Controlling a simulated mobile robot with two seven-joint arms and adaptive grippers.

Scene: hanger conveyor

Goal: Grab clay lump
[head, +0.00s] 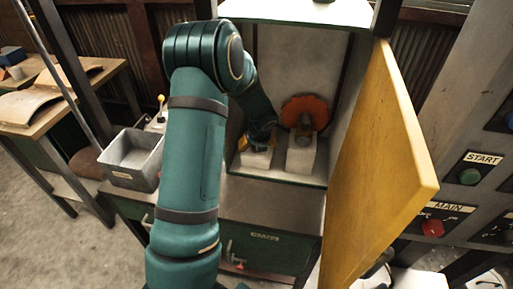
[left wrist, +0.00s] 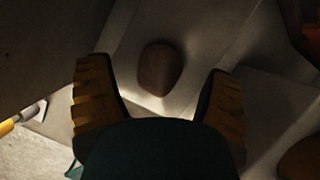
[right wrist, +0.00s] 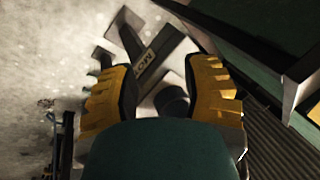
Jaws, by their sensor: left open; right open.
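The clay lump (left wrist: 160,68) shows in the left wrist view as a small rounded brown piece on a pale block (left wrist: 193,50). My left gripper (left wrist: 165,92) is open, its yellow-padded fingers to either side of the lump in that view. Whether they touch it I cannot tell. In the head view my left gripper (head: 258,142) reaches into the cabinet above the left pale block (head: 255,160), and the lump is not clearly seen there. My right gripper (right wrist: 163,82) is open and empty in the right wrist view, over the floor; the head view does not show it.
An orange-red disc (head: 305,112) stands over the right pale block (head: 301,157). The yellow door (head: 380,160) is open on the right, beside a panel with a START button (head: 470,176). A grey bin (head: 131,160) is left of my arm.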

